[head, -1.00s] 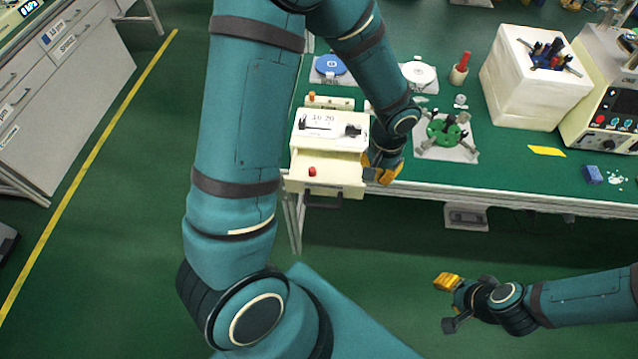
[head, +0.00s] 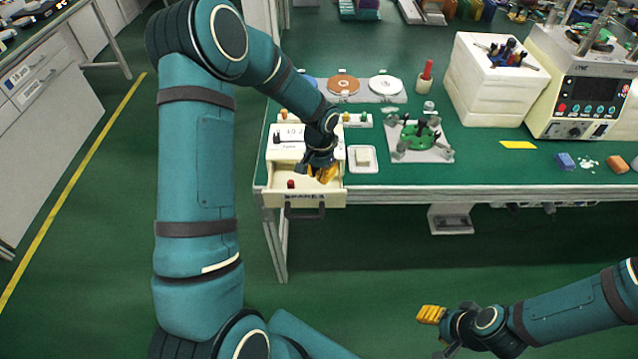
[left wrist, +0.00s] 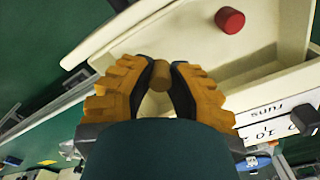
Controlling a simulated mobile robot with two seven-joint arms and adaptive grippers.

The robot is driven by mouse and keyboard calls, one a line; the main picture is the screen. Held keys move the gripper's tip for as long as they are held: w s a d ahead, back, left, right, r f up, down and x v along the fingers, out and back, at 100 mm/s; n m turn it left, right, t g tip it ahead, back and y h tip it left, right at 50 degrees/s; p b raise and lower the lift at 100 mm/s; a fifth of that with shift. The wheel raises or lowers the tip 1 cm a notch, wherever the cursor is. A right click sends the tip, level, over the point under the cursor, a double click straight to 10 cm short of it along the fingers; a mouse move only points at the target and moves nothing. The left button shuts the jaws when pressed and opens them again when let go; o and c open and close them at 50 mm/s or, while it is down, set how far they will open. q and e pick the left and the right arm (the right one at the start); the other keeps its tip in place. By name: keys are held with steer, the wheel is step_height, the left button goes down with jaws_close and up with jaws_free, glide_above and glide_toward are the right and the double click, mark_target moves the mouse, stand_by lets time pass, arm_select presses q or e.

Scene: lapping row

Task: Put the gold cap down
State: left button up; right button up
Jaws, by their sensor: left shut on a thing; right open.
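My left gripper (head: 322,174) is over the right part of an open cream drawer (head: 274,197). In the left wrist view its orange fingers (left wrist: 160,80) are shut on a small gold-brown cap (left wrist: 161,72), which is above the drawer floor; the gap is hard to judge. The cap is hidden in the head view. A red cap (head: 291,184) lies in the drawer on the left, apart from my gripper; it also shows in the left wrist view (left wrist: 230,20). My right gripper (head: 438,332) is open and empty, low in front of the bench.
The drawer's cream box (head: 284,150) stands at the bench edge. Right of it are a small white tray (head: 352,165) and a green fixture (head: 416,137) on a plate. Behind are an orange-brown disc (head: 343,85) and a white disc (head: 385,85). The green floor ahead is clear.

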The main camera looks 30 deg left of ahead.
mark_target(320, 183)
arm_select(q)
steer(key=shift+f+b, duration=0.35)
steer(key=shift+f, duration=1.5)
steer(key=shift+f, duration=0.1)
steer(key=o, duration=0.5)
steer(key=shift+c, duration=0.2)
